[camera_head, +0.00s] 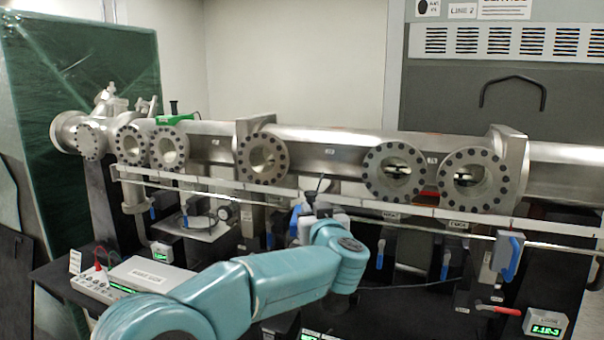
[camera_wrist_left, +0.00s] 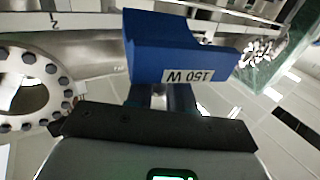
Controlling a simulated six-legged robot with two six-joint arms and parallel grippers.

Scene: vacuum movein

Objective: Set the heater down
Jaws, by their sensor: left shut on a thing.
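In the left wrist view, the heater is a blue block (camera_wrist_left: 185,50) with a white "150 W" label, upside down in this picture. My left gripper (camera_wrist_left: 172,97) is shut on it, and the heater is held out in front of the wrist. In the head view, my teal left arm reaches forward to the middle of the bench, and its wrist hides most of the gripper and the heater there. I cannot tell from these frames whether the heater touches anything. My right gripper is in neither view.
A steel beam pipe with several round bolted flanges (camera_head: 263,158) runs across behind the arm, with a pale rail (camera_head: 420,212) in front. A controller box (camera_head: 150,276) stands at left, and a small readout (camera_head: 545,326) at right. A green wrapped panel (camera_head: 90,120) stands at far left.

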